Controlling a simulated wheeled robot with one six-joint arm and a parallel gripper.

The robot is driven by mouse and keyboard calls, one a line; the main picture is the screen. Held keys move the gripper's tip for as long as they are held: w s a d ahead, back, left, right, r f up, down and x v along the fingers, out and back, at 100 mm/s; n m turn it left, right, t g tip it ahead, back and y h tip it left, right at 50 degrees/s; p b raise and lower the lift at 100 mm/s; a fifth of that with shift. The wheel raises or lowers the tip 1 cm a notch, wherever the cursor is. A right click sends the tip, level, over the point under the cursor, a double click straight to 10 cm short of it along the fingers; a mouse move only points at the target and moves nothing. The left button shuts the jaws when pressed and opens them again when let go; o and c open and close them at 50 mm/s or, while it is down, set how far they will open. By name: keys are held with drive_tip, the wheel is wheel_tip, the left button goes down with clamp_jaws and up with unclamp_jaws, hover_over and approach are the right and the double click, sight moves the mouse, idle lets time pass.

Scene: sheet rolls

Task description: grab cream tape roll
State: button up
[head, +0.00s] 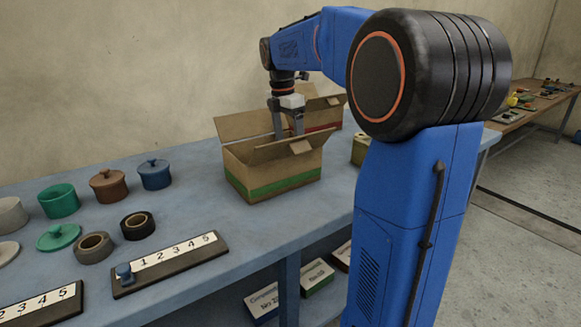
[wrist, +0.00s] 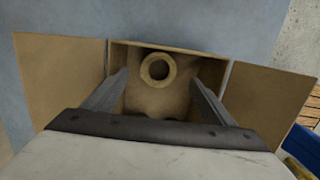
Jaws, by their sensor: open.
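The cream tape roll (wrist: 145,80) lies inside an open cardboard box, near its far wall in the wrist view, with its round hole facing up at the camera. The cardboard box (head: 280,180) with a green stripe stands on the blue table, its flaps spread open. My gripper (head: 288,132) points down over the box opening, its fingers apart. In the wrist view the fingers (wrist: 160,82) frame the roll from either side, and nothing is held between them. The box walls hide the roll in the head view.
A second box with a red stripe (head: 325,112) stands just behind. Flaps (wrist: 62,82) rise beside the opening. Lidded pots (head: 108,185), a dark ring (head: 137,225) and a numbered board (head: 170,262) occupy the table's left. Table between them and the box is clear.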

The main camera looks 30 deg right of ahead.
drive_tip(key=shift+w+d+f, duration=0.1)
drive_tip(key=shift+d+f, duration=0.05)
drive_tip(key=shift+f, duration=1.35)
drive_tip(key=shift+d+f, duration=0.1)
drive_tip(key=shift+f, duration=1.4)
drive_tip(key=c, duration=1.2)
